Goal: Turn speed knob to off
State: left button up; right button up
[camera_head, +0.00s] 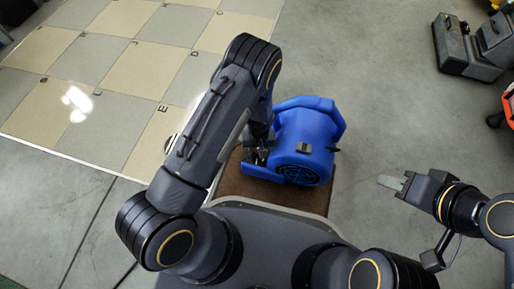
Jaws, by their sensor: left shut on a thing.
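A blue blower (302,128) with a round dark grille facing me stands at the middle of the view. A small dark fitting (303,147) sits on its housing, and another dark piece sticks out at its right side; I cannot tell whether either is the speed knob. My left gripper (256,157) is at the blower's left side, shut on a part there. My arm and the gripper hide that contact. My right gripper (390,182) is over the floor to the right, apart from the blower; I cannot tell whether its fingers are open or shut.
The blower stands on a brown surface (232,185) just in front of my body. Tan and grey floor pads (120,60) lie at the upper left. Dark grey cases (468,58) stand at the upper right, with an orange object (510,102) below. The concrete floor between is clear.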

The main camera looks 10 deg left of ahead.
aim_at(258, 150)
pick_arm(q)
jog(key=shift+n, duration=0.5)
jog(key=o, duration=1)
notch_tip(258, 150, up, 8)
jog(key=p, duration=0.3)
jog(key=shift+w+d+f+p, duration=0.15)
jog(key=shift+f+p, duration=0.1)
jog(key=shift+p, duration=0.15)
jog(key=shift+r, duration=0.15)
